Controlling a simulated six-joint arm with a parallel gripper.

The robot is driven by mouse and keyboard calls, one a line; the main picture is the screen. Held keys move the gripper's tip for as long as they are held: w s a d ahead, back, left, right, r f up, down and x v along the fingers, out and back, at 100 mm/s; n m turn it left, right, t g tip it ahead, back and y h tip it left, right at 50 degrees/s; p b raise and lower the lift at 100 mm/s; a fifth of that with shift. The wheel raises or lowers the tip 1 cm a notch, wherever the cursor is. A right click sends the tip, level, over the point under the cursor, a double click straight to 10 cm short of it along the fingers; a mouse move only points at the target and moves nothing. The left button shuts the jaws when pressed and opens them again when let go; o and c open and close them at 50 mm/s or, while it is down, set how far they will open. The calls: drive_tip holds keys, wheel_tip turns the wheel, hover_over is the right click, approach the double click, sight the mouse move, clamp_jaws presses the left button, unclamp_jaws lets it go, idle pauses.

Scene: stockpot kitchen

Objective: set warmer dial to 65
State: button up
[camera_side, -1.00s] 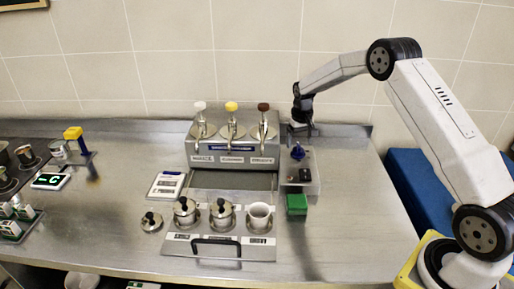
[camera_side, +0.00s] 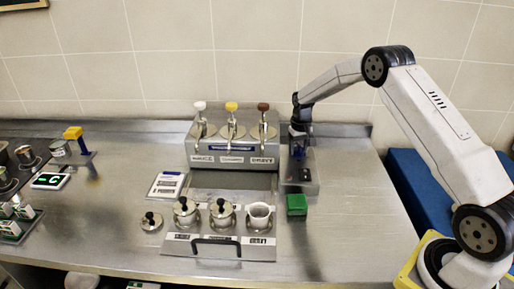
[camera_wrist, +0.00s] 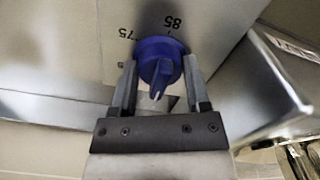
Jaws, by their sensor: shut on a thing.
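The warmer dial is a blue knob with a raised ridge (camera_wrist: 159,62), seen close up in the wrist view. It also shows as a small blue spot (camera_side: 298,153) on the grey control box right of the pump station in the side view. Printed marks 75 (camera_wrist: 125,34) and 85 (camera_wrist: 174,22) show beside the knob; another mark at its left is partly cut off by my finger. My gripper (camera_wrist: 160,78) points down at the box, its two fingers on either side of the knob and shut on it. The ridge runs up and down in the wrist view; the 65 mark is not readable.
The pump station (camera_side: 230,158) with white, yellow and brown pump heads stands close at the left. A green block (camera_side: 297,204) sits in front of the control box. The counter at the right is clear.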

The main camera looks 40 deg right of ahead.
sight(299, 145)
drive_tip(key=shift+m, duration=0.4)
drive_tip(key=m, duration=1.1)
idle(0.5)
drive_tip(key=o, duration=1.3)
drive_tip(key=shift+r, duration=4)
